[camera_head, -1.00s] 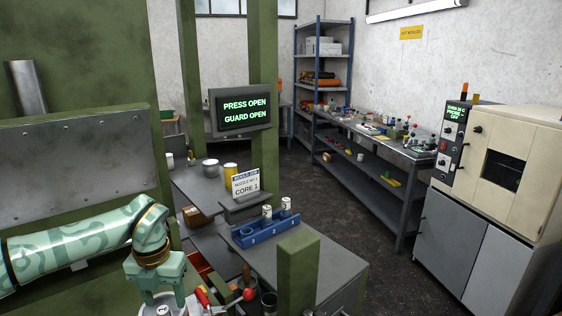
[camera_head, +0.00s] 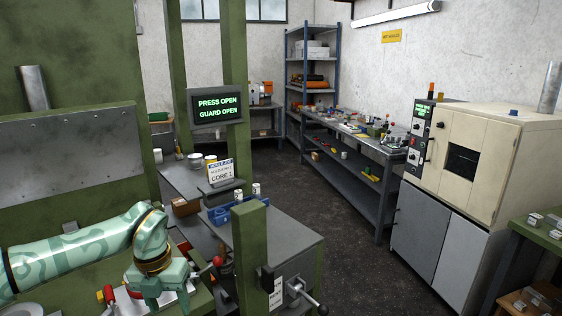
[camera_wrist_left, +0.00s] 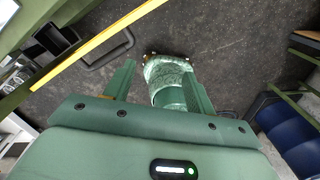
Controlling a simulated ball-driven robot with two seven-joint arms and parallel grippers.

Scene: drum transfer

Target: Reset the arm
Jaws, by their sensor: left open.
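My left arm comes in from the left in the head view. Its green left gripper (camera_head: 165,294) hangs at the lower left, in front of the green press frame (camera_head: 85,215). In the left wrist view the two green fingers of the left gripper (camera_wrist_left: 157,78) stand apart with nothing clasped between them. A green patterned rounded part, apparently of my own body, shows beyond the gap, over the dark floor. My right arm and gripper are not in view.
The press screen (camera_head: 216,107) reads PRESS OPEN, GUARD OPEN. A blue rack (camera_head: 222,213) stands on the grey bench behind a green post (camera_head: 250,250). A cream cabinet machine (camera_head: 470,150) stands right. Dark floor (camera_head: 345,240) is clear in the middle.

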